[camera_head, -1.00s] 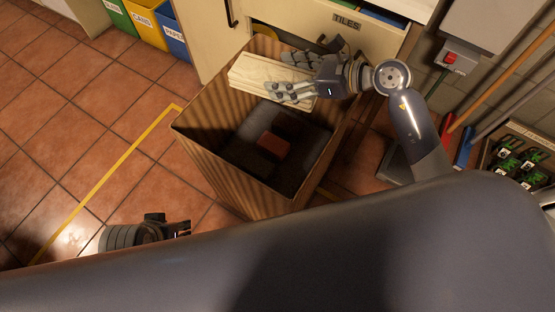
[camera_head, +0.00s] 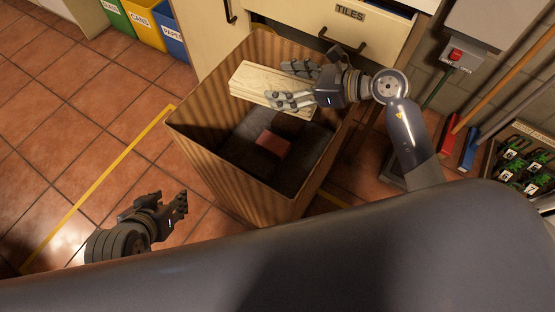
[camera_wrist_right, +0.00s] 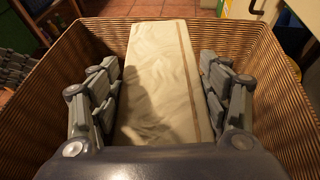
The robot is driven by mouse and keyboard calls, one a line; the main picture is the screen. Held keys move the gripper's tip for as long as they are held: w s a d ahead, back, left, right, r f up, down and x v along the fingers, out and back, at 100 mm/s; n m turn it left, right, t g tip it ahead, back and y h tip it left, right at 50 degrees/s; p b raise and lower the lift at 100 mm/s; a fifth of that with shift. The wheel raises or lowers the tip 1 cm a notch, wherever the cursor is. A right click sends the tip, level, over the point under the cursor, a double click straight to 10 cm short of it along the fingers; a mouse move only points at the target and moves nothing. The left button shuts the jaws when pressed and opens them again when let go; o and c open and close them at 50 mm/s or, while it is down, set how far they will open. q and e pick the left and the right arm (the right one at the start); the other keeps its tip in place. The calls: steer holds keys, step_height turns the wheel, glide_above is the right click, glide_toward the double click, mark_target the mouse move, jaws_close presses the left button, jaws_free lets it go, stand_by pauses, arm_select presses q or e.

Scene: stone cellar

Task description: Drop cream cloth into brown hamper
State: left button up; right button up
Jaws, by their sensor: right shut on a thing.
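The folded cream cloth (camera_head: 250,80) is a flat, long bundle inside the top of the brown hamper (camera_head: 192,157), near its back side. My right gripper (camera_head: 292,84) is shut on the cloth, with its fingers along both long sides. In the right wrist view the cloth (camera_wrist_right: 155,75) lies between the fingers of my right gripper (camera_wrist_right: 160,95), with the woven hamper walls (camera_wrist_right: 62,70) around it. My left gripper (camera_head: 180,203) is outside the hamper, in front and to the left, holding nothing I can see; its finger opening is unclear.
Dark cloths and a reddish piece (camera_head: 273,142) lie at the hamper's bottom. A cabinet with a drawer marked TILES (camera_head: 385,30) stands behind it. Sorting bins (camera_head: 145,22) stand at the back left. A crate of bottles (camera_head: 520,165) is at the right. The tiled floor at left is clear.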

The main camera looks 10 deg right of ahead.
steer(key=o, duration=1.4)
steer(key=v, duration=1.2)
steer(key=shift+f, duration=0.1)
